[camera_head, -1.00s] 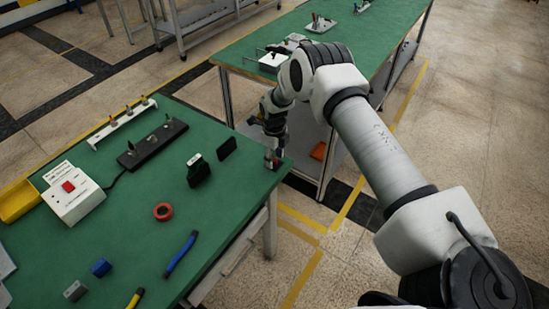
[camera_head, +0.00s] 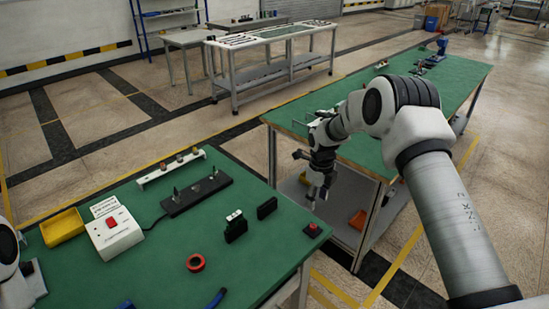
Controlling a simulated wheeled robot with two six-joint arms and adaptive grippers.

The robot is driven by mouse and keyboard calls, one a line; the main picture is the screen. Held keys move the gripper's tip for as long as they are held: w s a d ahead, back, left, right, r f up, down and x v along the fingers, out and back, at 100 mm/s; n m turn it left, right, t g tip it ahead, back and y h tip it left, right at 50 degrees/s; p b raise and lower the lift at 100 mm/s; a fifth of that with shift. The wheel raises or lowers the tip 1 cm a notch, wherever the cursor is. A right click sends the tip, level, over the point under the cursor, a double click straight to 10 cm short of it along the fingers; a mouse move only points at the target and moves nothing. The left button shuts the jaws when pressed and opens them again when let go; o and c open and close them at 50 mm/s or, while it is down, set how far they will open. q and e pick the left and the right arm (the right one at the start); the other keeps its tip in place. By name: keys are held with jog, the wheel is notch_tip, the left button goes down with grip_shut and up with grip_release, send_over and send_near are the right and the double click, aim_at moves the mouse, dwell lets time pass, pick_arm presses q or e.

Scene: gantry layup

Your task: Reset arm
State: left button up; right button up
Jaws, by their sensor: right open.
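My right arm reaches in from the right. Its gripper (camera_head: 317,192) points down, open and empty, just past the right edge of the near green table (camera_head: 150,268). A small block with a red top (camera_head: 312,230) sits on the table's right corner, below and apart from the gripper. At the far left, a white and black part of my left arm (camera_head: 12,262) shows at the table's left edge; the left gripper itself cannot be made out.
The near table holds a white box with a red button (camera_head: 115,228), a black strip (camera_head: 197,193), a white rail (camera_head: 170,168), a yellow bin (camera_head: 62,228), a red ring (camera_head: 195,262) and black blocks (camera_head: 235,226). A second green table (camera_head: 455,80) stands behind my right arm.

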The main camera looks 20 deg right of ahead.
jog(key=s+a+f+n+g+b, duration=0.1)
jog(key=s+a+f+n+g, duration=0.3)
jog(key=s+f, duration=0.7)
jog(key=s+a+f+n+b, duration=0.1)
jog(key=s+a+f+n, duration=0.2)
jog(key=s+a+f, duration=0.75)
jog(key=s+r+n+t, duration=0.1)
jog(key=s+n+t, duration=0.1)
jog(key=s+n, duration=0.6)
jog(key=s+d+r+n+t, duration=0.1)
jog(key=s+n, duration=0.6)
jog(key=n, duration=0.9)
jog(key=shift+s+r+t+b, duration=0.4)
jog(key=shift+r+t, duration=0.05)
jog(key=shift+t, duration=0.05)
